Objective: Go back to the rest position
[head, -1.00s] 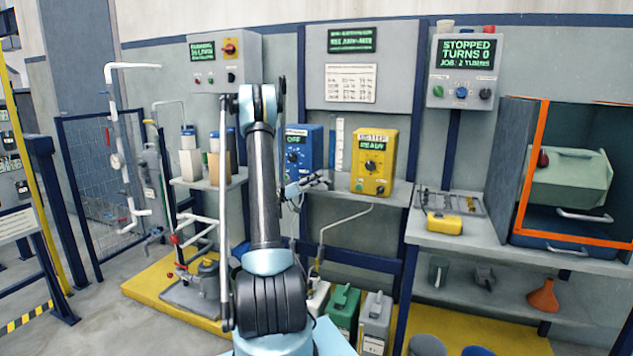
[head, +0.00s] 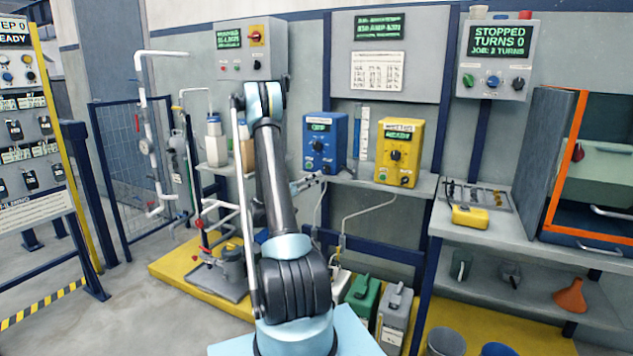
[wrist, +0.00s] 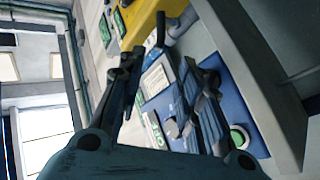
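My gripper (head: 310,183) is small in the head view, at the far end of my arm, in front of the lower edge of the blue control box (head: 321,146). In the wrist view my gripper (wrist: 160,100) shows two dark fingers spread apart, with nothing seen between them. The blue box (wrist: 232,100) and the yellow control box (wrist: 150,20) appear sideways behind the fingers. Whether the fingers touch anything cannot be told.
A shelf (head: 425,184) runs beneath the boxes. A workbench (head: 475,232) with a yellow device (head: 469,216) and an orange-framed cabinet (head: 565,160) stand at right. A yellow platform (head: 180,270) lies lower left. A switch panel (head: 30,130) stands far left, with open grey floor near it.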

